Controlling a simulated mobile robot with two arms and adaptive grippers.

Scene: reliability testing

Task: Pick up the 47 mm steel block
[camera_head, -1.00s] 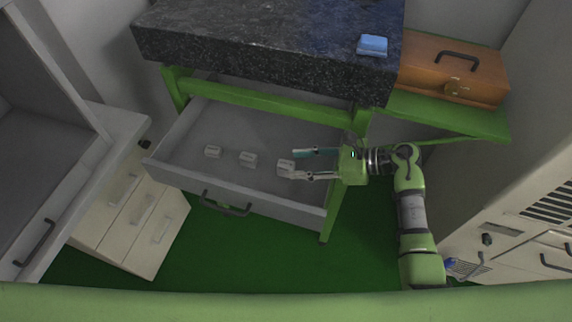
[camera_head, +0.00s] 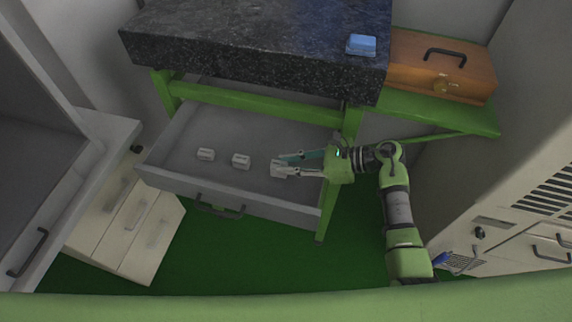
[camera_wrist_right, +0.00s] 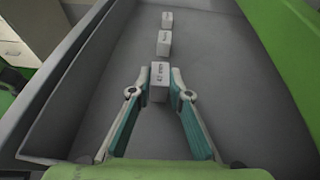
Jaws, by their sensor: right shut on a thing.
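Three small pale blocks stand in a row in the open grey drawer (camera_head: 180,190). The nearest block (camera_wrist_right: 159,90), with dark printed marking I cannot read for certain, is between the fingertips of my right gripper (camera_wrist_right: 159,84). In the head view this rightmost block (camera_head: 277,168) is partly hidden by my right gripper (camera_head: 281,165), which is shut on it. The middle block (camera_head: 241,161) and the left block (camera_head: 205,154) stand apart from it; both also show ahead in the right wrist view. My left gripper is not in view.
The drawer's front wall and handle (camera_head: 220,210) are on the near side. A dark stone tabletop (camera_head: 250,50) overhangs the drawer's back. A blue object (camera_head: 361,45) lies on top. A wooden box (camera_head: 440,68) sits on a green shelf at right.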

